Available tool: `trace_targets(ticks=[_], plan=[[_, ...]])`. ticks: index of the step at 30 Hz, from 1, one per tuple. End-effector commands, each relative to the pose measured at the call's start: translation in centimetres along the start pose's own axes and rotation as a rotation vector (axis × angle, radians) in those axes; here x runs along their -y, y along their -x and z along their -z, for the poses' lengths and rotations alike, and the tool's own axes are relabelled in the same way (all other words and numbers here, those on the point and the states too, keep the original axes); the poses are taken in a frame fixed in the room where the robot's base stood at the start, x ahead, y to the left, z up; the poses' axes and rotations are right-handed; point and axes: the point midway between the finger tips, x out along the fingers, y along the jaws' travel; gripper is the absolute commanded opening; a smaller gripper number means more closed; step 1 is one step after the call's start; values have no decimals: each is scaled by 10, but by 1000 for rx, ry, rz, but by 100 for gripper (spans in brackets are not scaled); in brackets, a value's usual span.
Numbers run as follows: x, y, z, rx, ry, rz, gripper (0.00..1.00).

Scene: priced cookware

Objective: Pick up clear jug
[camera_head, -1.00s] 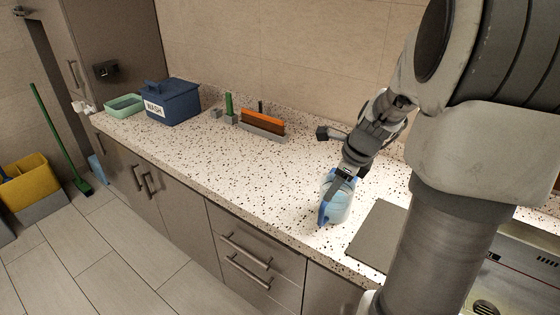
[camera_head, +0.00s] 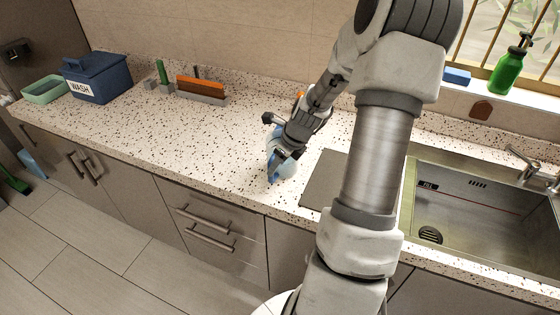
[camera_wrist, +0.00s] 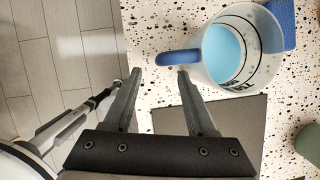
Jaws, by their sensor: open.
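The clear jug (camera_wrist: 236,58) stands on the speckled counter, with light blue inside and a blue handle (camera_wrist: 176,57) pointing left in the wrist view. In the head view the jug (camera_head: 286,167) is partly hidden by my gripper (camera_head: 278,154). My gripper (camera_wrist: 159,76) is open and empty in the wrist view. Its fingertips lie just below the handle in the picture, the right one close to or overlapping the handle's edge. I cannot tell whether it touches.
A blue block (camera_wrist: 284,22) sits by the jug's far rim. A grey board (camera_head: 324,180) lies right of the jug, before the steel sink (camera_head: 470,205). The blue WASH box (camera_head: 97,78) and brush holder (camera_head: 201,92) stand left. The counter between is clear.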

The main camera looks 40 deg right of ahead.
Motion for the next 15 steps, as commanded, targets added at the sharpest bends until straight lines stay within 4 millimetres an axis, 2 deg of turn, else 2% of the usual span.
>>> trace_targets(ticks=[3,11,15], plan=[[0,-12,0,0,0,-2,57],[0,-24,0,-1,1,-2,57],[0,-40,1,-1,0,-3,57]])
